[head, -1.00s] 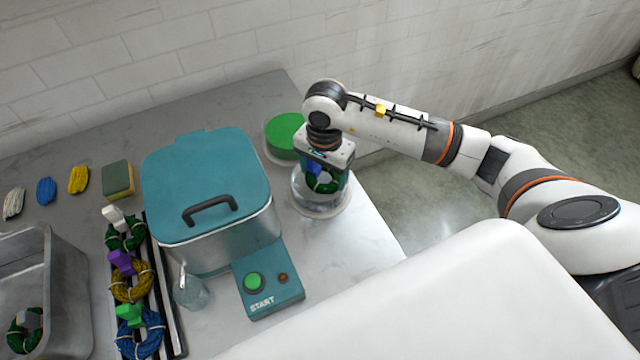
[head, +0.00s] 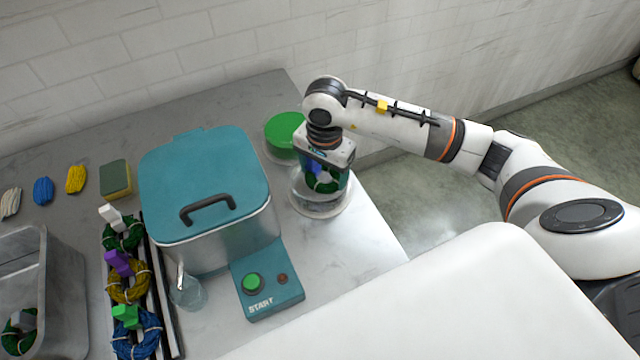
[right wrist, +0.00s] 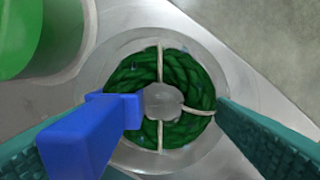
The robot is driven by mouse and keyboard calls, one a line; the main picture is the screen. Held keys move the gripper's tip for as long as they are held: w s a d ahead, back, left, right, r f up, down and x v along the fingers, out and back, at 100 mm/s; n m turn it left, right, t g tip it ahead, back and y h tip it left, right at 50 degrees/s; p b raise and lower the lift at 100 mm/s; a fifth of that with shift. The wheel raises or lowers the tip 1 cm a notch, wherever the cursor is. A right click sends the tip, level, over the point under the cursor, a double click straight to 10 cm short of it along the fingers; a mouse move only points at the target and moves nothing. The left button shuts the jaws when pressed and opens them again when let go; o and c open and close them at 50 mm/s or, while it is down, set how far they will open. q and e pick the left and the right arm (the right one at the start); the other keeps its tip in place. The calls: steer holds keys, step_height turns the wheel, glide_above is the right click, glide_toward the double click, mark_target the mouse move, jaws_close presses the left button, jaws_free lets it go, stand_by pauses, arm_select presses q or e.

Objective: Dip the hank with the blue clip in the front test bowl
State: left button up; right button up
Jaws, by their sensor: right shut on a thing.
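My right gripper (head: 323,172) is shut on the blue clip (head: 313,166) of a dark green hank (head: 324,187). The gripper points down at the clear front test bowl (head: 322,210), close to the table's right edge. In the right wrist view the green hank (right wrist: 185,77) is a ring with pale ties, within the outline of the round bowl (right wrist: 95,70). The blue clip (right wrist: 85,140) shows at left between the teal fingers. I cannot tell how deep the hank is. My left gripper is not in view.
A green round-topped container (head: 283,128) stands behind the bowl. A teal-lidded metal box (head: 205,185) with a START panel (head: 268,290) is left of it. Farther left are a rack of clipped hanks (head: 155,260), a small glass (head: 187,290), a sponge (head: 115,180) and a metal basin (head: 70,290).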

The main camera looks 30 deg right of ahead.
steer(key=shift+s+a+f, duration=0.25)
steer(key=shift+s+f, duration=0.15)
steer(key=shift+f, duration=0.35)
steer(key=shift+w+d+r+p, duration=0.1)
steer(key=shift+w+r+p, duration=0.1)
steer(key=shift+r+p, duration=0.3)
steer(key=shift+w+d+r+p, duration=0.1)
steer(key=shift+w+r+p, duration=0.15)
steer(key=shift+r, duration=0.3)
step_height(320, 180, up, 3)
steer(key=shift+s+f+p, duration=0.15)
steer(key=shift+f+p, duration=0.05)
steer(key=shift+p, duration=0.45)
steer(key=shift+d+r+p, duration=0.1)
steer(key=shift+r+p, duration=0.55)
steer(key=shift+r, duration=0.75)
steer(key=shift+r, duration=0.1)
steer(key=shift+r+p, duration=0.4)
steer(key=shift+r, duration=1)
